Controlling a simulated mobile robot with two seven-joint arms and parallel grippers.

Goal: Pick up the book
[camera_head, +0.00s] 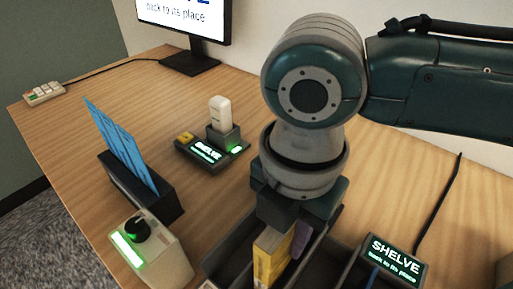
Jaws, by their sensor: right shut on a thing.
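A yellow book (268,257) stands upright in a dark bin with compartments (226,262) at the bottom of the head view. My right gripper (285,228) points down over the bin and is shut on the yellow book at its top. A purple thing (301,240) shows just right of the book, partly hidden by the gripper. The book's lower part is cut off by the frame edge. My left gripper is not in view.
A dark holder (165,204) with blue sheets (125,148) stands left. A scanner (212,115) sits in its lit base (205,153). A box with a black knob (138,229) is front left. A "SHELVE" display (394,258) is right. A monitor (188,20) stands behind.

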